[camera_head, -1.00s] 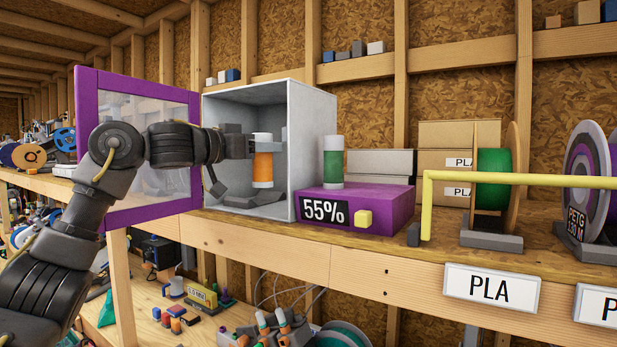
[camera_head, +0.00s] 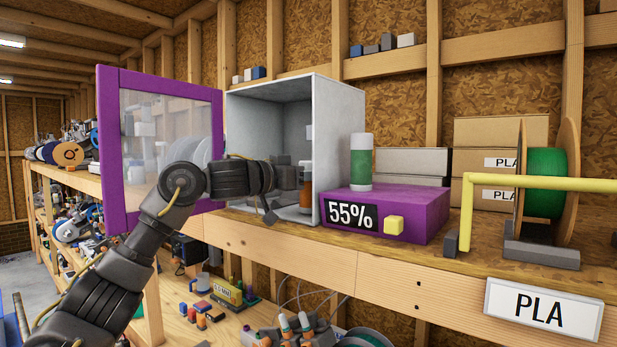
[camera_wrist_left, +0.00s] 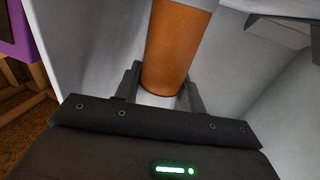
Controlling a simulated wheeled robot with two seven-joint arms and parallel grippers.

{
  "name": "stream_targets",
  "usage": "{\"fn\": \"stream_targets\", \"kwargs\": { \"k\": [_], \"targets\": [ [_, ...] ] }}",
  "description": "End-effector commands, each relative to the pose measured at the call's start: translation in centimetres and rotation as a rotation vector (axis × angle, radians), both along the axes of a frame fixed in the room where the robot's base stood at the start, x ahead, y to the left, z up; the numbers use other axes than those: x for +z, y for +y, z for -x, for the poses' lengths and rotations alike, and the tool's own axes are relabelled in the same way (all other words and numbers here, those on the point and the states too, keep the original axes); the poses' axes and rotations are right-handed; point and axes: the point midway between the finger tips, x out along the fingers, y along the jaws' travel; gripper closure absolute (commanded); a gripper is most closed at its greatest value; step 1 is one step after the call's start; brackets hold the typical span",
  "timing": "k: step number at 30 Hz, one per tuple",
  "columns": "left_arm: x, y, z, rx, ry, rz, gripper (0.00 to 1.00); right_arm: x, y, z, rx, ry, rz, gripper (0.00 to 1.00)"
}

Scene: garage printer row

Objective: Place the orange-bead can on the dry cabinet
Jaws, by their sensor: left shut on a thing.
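The orange-bead can (camera_head: 306,197) is upright inside the open grey-white cabinet (camera_head: 340,140), close to its right wall, partly hidden by the wall's front edge. My left gripper (camera_head: 303,174) reaches in through the opening and is shut on the can. In the left wrist view the orange can (camera_wrist_left: 178,45) stands between the two fingers (camera_wrist_left: 160,97), which grip its pale end. Whether it touches the cabinet floor I cannot tell. A purple box (camera_head: 415,210) reading 55% stands right of the cabinet. My right gripper is not in view.
The cabinet's purple-framed door (camera_head: 112,160) is swung open to the left, behind my left arm. A green-bead can (camera_head: 361,165) stands on the purple box's left part; the top beside it is clear. A yellow bar (camera_head: 540,183) and green spool (camera_head: 546,182) are further right.

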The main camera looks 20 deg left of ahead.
Motion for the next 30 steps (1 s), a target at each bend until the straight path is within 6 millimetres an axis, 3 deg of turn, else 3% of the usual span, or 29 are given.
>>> {"fn": "stream_targets", "kwargs": {
  "k": [14, 15, 19, 29, 30],
  "targets": [
    [-0.88, 0.24, 0.0, 0.005, -0.002, 0.001, 0.92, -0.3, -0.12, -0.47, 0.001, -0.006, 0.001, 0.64],
    [-0.77, 0.25, -0.01, 0.005, -0.001, 0.0, 0.55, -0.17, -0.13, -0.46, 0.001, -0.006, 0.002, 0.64],
    [-0.76, 0.29, 0.0, 0.006, -0.001, 0.001, 0.38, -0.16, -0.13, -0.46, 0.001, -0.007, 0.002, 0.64],
    [-0.17, 0.37, 0.03, 0.007, -0.002, 0.0, 0.38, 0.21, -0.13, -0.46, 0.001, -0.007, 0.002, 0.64],
    [-0.59, 0.63, 0.3, 0.008, -0.002, 0.0, 0.38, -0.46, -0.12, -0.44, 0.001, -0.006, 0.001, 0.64]
  ]
}}
